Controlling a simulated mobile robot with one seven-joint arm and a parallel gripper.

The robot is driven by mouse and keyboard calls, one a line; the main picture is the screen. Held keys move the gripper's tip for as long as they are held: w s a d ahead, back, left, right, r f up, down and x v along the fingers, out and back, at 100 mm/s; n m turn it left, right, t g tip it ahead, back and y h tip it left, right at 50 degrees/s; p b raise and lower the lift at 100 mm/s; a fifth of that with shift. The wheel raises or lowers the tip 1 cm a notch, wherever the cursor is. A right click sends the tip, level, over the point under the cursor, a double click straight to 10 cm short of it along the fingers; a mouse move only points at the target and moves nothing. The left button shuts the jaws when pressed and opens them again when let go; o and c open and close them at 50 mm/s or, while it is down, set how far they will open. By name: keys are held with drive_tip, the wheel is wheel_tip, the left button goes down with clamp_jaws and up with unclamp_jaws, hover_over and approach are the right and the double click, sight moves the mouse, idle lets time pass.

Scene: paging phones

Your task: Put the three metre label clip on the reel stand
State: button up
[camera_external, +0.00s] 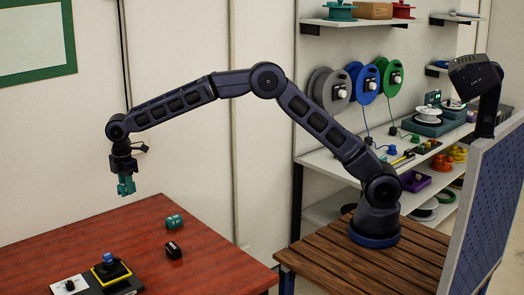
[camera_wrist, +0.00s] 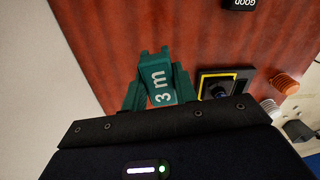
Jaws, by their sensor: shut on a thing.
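The teal label clip marked "3 m" (camera_wrist: 162,88) is between the fingers of my gripper (camera_wrist: 158,72), which is shut on it. In the external view my gripper (camera_external: 126,184) hangs over the far left part of the red-brown table, pointing down, with the teal clip (camera_external: 127,188) at its tip, above the tabletop. A white reel on a dark teal base (camera_external: 427,119) stands on the bench at the right; I cannot tell for sure whether it is the reel stand.
Another teal clip (camera_external: 175,221) and a black block (camera_external: 173,250) lie on the table (camera_external: 215,262). A black, yellow-edged device with a blue knob (camera_external: 109,268) stands near its front. Grey, blue and green reels (camera_external: 364,83) hang behind the bench. A pegboard panel (camera_external: 485,205) stands right.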

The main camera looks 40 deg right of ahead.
sight(123, 187)
drive_tip(key=shift+s+a+r+n, duration=0.3)
drive_tip(key=shift+s+a+r, duration=0.4)
drive_tip(key=shift+s+a, duration=0.3)
wheel_tip(123, 187, down, 20)
drive_tip(key=shift+w+r, duration=0.1)
drive_tip(key=shift+r, duration=0.05)
drive_tip(key=o, duration=1)
drive_tip(key=shift+f, duration=0.2)
drive_tip(key=shift+o, duration=0.2)
